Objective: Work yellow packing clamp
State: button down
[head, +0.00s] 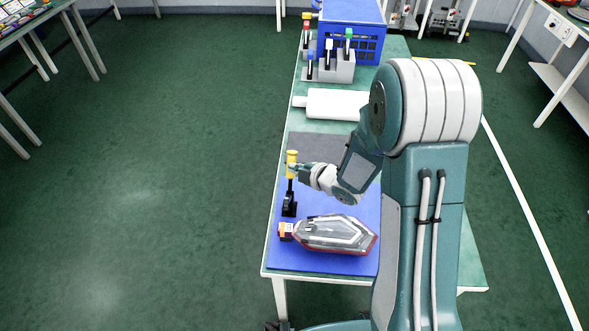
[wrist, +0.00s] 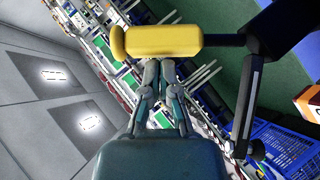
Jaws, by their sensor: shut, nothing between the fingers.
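The yellow packing clamp (head: 291,162) stands upright at the left edge of the blue mat (head: 312,262), its yellow handle on top of a black stem and base. In the wrist view the yellow handle (wrist: 160,40) lies across the top, with its black arm running right. My gripper (head: 298,168) is beside the handle in the head view. In the wrist view my gripper (wrist: 161,72) is shut and empty, its tips close to the handle. I cannot tell whether they touch it.
A grey block (head: 336,70) with several coloured-handled clamps and a blue crate (head: 365,45) stand at the bench's far end. The green floor left of the bench is clear.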

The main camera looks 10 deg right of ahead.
dwell(0.3)
jog(key=shift+w+d+f+m+g, duration=0.15)
jog(key=shift+w+m+g, duration=0.15)
jog(key=shift+w+g, duration=0.2)
jog(key=shift+w+d+f+m+g, duration=0.15)
jog(key=shift+w+m+g, duration=0.15)
jog(key=shift+w+g, duration=0.2)
jog(key=shift+w+d+f, duration=0.1)
jog(key=shift+w+f, duration=0.3)
jog(key=shift+w, duration=0.2)
